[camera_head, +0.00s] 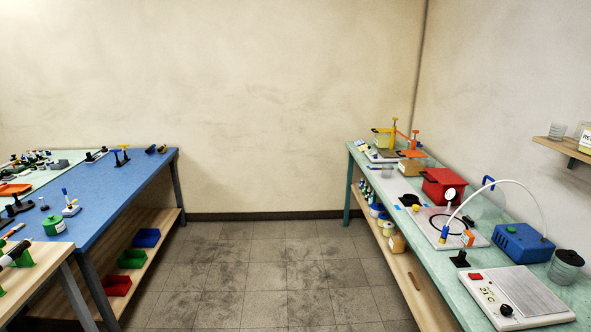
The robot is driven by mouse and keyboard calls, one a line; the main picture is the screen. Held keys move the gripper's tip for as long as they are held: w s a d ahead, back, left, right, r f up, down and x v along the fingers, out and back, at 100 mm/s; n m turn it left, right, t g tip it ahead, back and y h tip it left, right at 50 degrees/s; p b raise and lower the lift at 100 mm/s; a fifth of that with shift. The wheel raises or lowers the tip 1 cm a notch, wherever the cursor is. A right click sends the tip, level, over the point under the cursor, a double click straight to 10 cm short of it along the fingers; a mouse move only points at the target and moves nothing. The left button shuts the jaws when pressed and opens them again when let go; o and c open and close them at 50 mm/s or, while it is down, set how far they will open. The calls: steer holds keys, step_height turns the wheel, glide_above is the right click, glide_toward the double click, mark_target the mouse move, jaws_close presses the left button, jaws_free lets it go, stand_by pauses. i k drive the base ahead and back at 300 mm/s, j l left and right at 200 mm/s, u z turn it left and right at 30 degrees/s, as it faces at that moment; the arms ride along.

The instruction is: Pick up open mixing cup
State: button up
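I cannot make out with certainty which thing is the open mixing cup. A clear jar with a dark top (566,268) stands on the right bench at the right edge of the view. My gripper is not in view.
The right bench (450,283) carries a hotplate-like unit (515,298), a blue pump box (523,243) with a white hose and a red box (444,187). A blue-topped bench (110,205) stands left. The tiled floor (275,270) between them is clear.

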mark_target(387, 167)
steer(key=i, duration=1.8)
steer(key=i+z, duration=0.15)
steer(key=i, duration=0.45)
steer(key=i+j+z, duration=0.15)
steer(key=i, duration=0.4)
steer(key=i+j+z, duration=0.1)
steer(key=i, duration=0.5)
steer(key=i+j+z, duration=0.65)
steer(key=i, duration=0.15)
steer(key=i+j+z, duration=0.35)
